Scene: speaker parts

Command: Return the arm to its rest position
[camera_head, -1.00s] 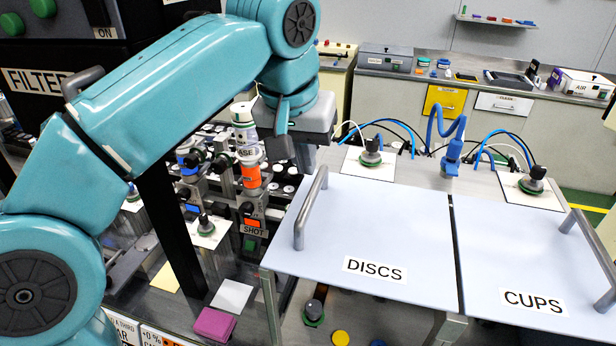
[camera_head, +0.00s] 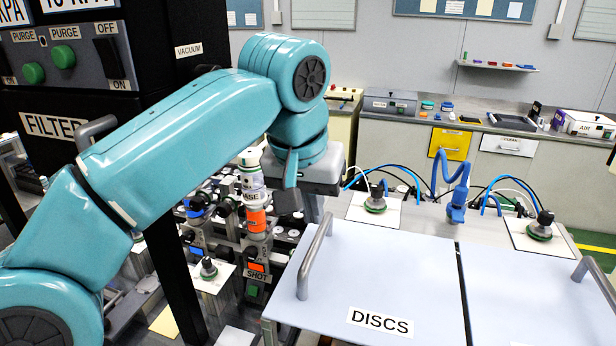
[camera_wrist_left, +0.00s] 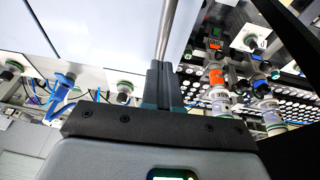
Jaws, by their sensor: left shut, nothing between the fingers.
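My left arm, teal, comes in from the left in the head view and bends down at the elbow-like joint near the middle. My left gripper (camera_head: 290,200) hangs beyond the far end of the grey handle (camera_head: 313,262) on the DISCS lid (camera_head: 400,280). In the left wrist view its dark fingers (camera_wrist_left: 164,78) are together with nothing between them. The handle's rod (camera_wrist_left: 167,30) shows just past the fingertips there; I cannot tell if they touch. My right gripper is not in view.
A white bottle with an orange band (camera_head: 253,205) stands just left of the gripper. A black FILTER cabinet (camera_head: 75,80) stands behind the arm. A blue hooked arm (camera_head: 455,195) and round valves (camera_head: 375,200) stand behind the lids. The air above the lids is clear.

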